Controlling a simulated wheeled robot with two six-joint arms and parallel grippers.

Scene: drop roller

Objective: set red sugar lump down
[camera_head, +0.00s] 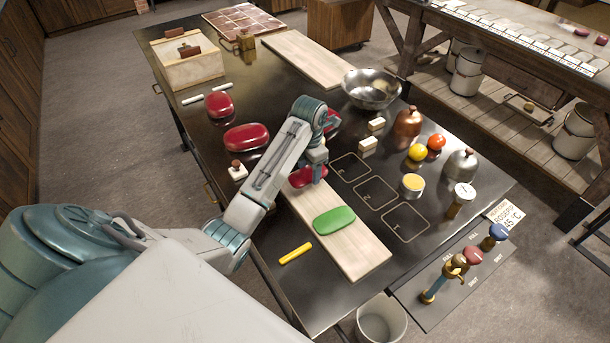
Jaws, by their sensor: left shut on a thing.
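My left gripper (314,172) reaches in from the left and points down over the near pale wooden board (352,257). It is shut on a red sugar lump (298,179), which shows just under the wrist at the far end of that board. My arm hides part of the lump, and I cannot tell whether it touches the board. A green lump (333,220) lies on the same board, nearer to me. Other red lumps lie on the dark table: one upper left (219,105), one left of my wrist (246,137), and one partly hidden behind it (333,122). My right gripper is out of view.
A yellow stick (296,253) lies left of the board. Marked squares (375,192) are empty to its right. A metal bowl (371,88), copper vessel (406,127), yellow ball (418,152) and red-orange ball (436,142) stand farther right. Levers (441,278) stand at the right front.

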